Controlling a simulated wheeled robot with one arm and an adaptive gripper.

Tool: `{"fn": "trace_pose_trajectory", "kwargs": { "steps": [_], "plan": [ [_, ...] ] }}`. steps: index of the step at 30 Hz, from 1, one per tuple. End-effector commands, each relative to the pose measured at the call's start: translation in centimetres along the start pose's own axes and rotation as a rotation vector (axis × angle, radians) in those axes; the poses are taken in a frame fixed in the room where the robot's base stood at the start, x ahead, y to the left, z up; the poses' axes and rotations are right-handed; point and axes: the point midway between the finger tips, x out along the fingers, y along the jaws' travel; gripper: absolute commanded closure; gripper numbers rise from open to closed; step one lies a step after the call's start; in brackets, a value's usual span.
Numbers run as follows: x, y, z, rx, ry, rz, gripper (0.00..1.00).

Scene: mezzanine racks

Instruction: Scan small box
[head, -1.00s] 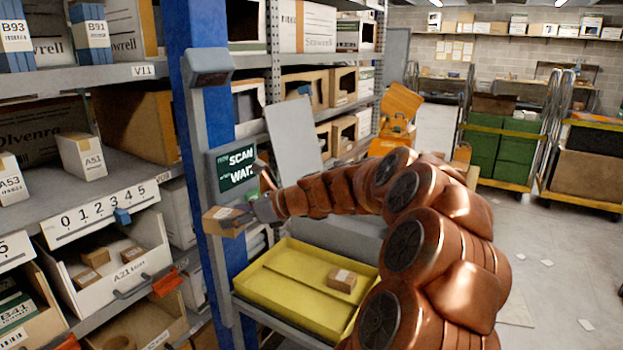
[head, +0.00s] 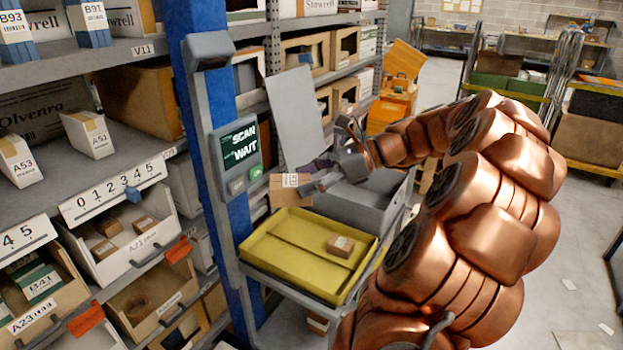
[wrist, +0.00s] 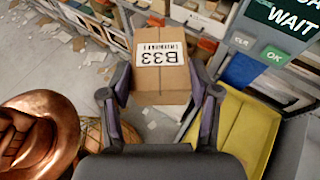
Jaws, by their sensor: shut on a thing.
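My gripper (head: 318,183) is shut on a small cardboard box (head: 288,190), held above the back of the yellow tray (head: 262,272). In the wrist view the box (wrist: 160,85) sits between both fingers, with a white label reading B33, upside down in that view. The scan terminal (head: 240,152) on the blue post shows "SCAN" and "WAIT" on its screen, with buttons below. In the wrist view its OK button (wrist: 273,56) shows at upper right. A grey hood (head: 208,47) is fixed to the post above the terminal.
Another small box (head: 340,246) lies in the yellow tray. Shelves with bins (head: 115,250) and boxes fill the left. A grey panel (head: 294,118) stands behind my gripper. Wheeled carts (head: 505,85) stand at the back right. Floor at right is mostly open.

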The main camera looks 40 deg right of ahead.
Motion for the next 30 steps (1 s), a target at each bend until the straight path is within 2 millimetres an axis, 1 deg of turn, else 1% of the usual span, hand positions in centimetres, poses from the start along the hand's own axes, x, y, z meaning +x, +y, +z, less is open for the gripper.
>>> {"fn": "trace_pose_trajectory", "kwargs": {
  "steps": [6,18,24,30],
  "plan": [
    [1.9,-1.5,1.0,-0.001,0.003,0.001,0.75],
    [5.2,-4.2,2.7,0.002,0.001,0.001,0.75],
    [6.1,-4.9,3.3,0.002,0.001,0.001,0.75],
    [6.3,-5.1,3.5,0.002,0.000,0.000,0.75]
  ]
}}
